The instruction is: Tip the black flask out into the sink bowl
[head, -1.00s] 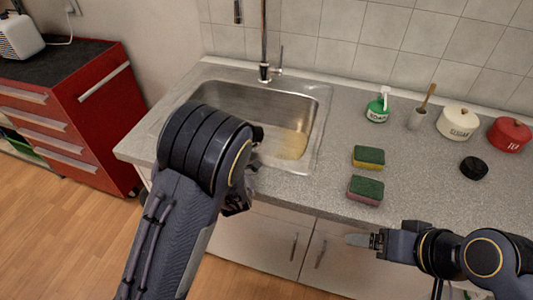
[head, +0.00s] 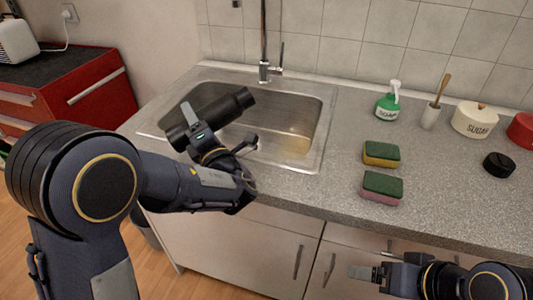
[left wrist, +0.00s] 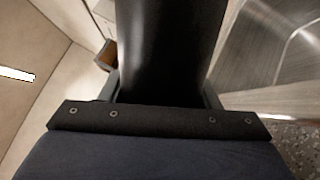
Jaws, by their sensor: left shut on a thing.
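The black flask (head: 222,110) is in my left gripper (head: 205,125), over the left part of the sink bowl (head: 312,110) in the head view. The flask lies nearly on its side, its narrower end to the right and a little higher in the picture. My left gripper is shut around its body. In the left wrist view the flask (left wrist: 168,45) fills the middle, with the sink's metal (left wrist: 270,50) on the right. A yellowish-brown patch shows on the bowl's floor; I cannot tell if it is liquid. My right gripper (head: 362,272) is low, in front of the cabinet; its jaw opening is unclear.
The tap (head: 264,70) stands behind the bowl. Two sponges (head: 381,154) (head: 382,187), a green soap bottle (head: 388,105), a brush holder (head: 430,116), a sugar pot (head: 474,120), a red pot (head: 523,131) and a black cap (head: 498,165) stand or lie on the counter to the right.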

